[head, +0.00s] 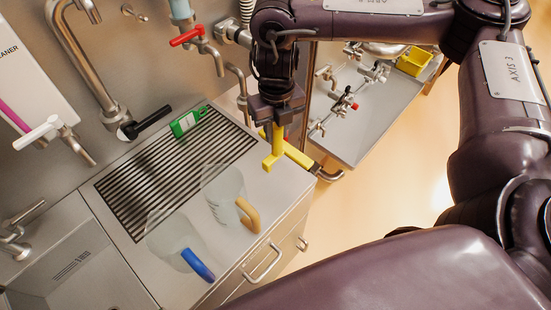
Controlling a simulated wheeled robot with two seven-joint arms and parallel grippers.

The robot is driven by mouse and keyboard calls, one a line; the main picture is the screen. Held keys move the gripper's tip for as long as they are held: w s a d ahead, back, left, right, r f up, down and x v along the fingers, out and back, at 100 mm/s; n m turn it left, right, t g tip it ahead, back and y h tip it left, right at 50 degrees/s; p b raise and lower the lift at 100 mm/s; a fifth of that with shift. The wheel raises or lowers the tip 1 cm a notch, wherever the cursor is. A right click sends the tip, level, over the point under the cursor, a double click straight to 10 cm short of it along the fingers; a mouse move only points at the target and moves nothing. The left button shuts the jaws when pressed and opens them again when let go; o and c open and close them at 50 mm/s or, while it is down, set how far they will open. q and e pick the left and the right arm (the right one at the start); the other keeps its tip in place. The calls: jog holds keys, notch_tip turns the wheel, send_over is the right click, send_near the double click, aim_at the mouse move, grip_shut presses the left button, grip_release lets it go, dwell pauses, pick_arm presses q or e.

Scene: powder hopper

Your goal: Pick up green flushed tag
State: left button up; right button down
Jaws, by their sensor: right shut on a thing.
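The green tag (189,121) with a white label lies at the back edge of the slatted drain grate, against the steel wall. My right gripper (277,124) comes down from above, to the right of the tag and apart from it. It is shut on a yellow L-shaped piece (274,153) that hangs below the jaws over the counter's right end. A yellow bar (297,155) runs behind this piece; I cannot tell whether the two are joined. My left gripper is not in view.
A red-handled tap (189,37) hangs above. The grate's middle (175,165) is clear.

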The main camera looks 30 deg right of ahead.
aim_at(276, 150)
jog(key=f, duration=0.6)
jog(key=shift+a+f+b, duration=0.2)
jog(key=shift+f+b, duration=0.2)
jog(key=shift+d+f, duration=0.1)
jog(key=shift+f, duration=0.4)
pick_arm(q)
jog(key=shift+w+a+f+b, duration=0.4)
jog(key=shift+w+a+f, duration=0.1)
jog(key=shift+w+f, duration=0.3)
pick_arm(e)
notch_tip(276, 150, down, 3)
jog(key=shift+w+f, duration=0.1)
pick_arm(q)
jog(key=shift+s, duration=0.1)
